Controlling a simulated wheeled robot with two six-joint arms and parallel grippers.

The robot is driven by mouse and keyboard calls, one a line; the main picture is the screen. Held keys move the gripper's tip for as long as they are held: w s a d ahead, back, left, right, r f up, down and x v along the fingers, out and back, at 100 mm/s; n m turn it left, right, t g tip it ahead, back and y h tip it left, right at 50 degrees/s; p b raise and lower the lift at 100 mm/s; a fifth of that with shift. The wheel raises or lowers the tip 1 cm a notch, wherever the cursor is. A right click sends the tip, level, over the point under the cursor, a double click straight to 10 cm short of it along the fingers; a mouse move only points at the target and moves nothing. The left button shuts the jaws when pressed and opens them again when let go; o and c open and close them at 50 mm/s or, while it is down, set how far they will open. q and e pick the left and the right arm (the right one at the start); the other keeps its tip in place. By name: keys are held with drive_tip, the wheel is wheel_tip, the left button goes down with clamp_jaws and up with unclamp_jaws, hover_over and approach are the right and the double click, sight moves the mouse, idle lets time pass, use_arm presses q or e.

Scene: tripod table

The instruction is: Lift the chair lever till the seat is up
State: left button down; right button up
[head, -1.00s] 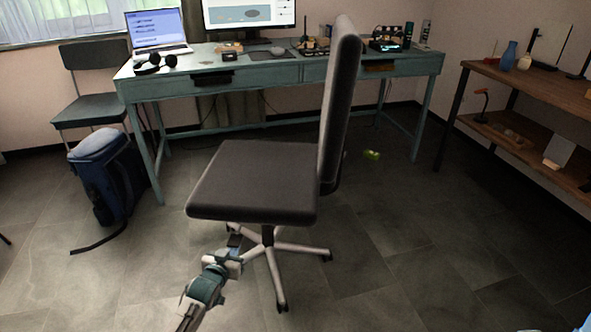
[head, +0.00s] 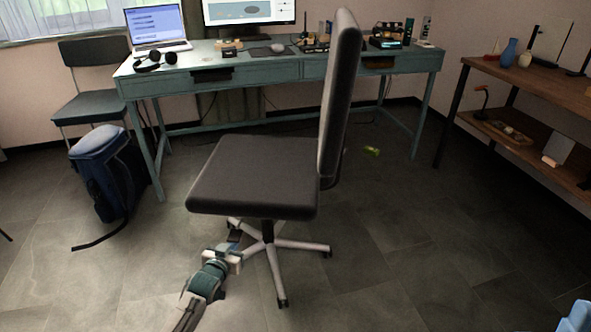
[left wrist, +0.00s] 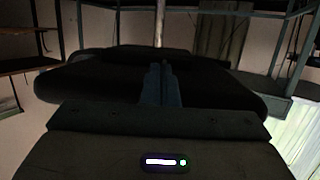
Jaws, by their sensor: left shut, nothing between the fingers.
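The dark grey office chair shows its seat (head: 252,175) in the middle of the head view, level, with an upright backrest (head: 340,95) on its right side. A pale star base (head: 267,243) stands on the floor below. The chair's lever cannot be made out; the underside of the seat is hidden in the head view and very dark in the left wrist view. My left gripper (head: 236,243) is low, below the seat's front left part and beside the base. Its fingers (left wrist: 160,86) are shut together and empty, seen against the dark seat (left wrist: 95,75).
A teal desk (head: 270,75) stands behind the chair with a laptop (head: 157,24) and monitor. A blue backpack (head: 105,175) and another chair (head: 92,95) are at left. A wooden shelf (head: 545,90) is at right.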

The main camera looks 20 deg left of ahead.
use_arm(q)
drive_tip(key=s+f+b, duration=0.1)
drive_tip(key=s+f, duration=0.1)
drive_tip(key=s, duration=0.8)
drive_tip(key=shift+d+f, duration=0.3)
drive_tip(key=shift+f, duration=0.05)
idle(0.8)
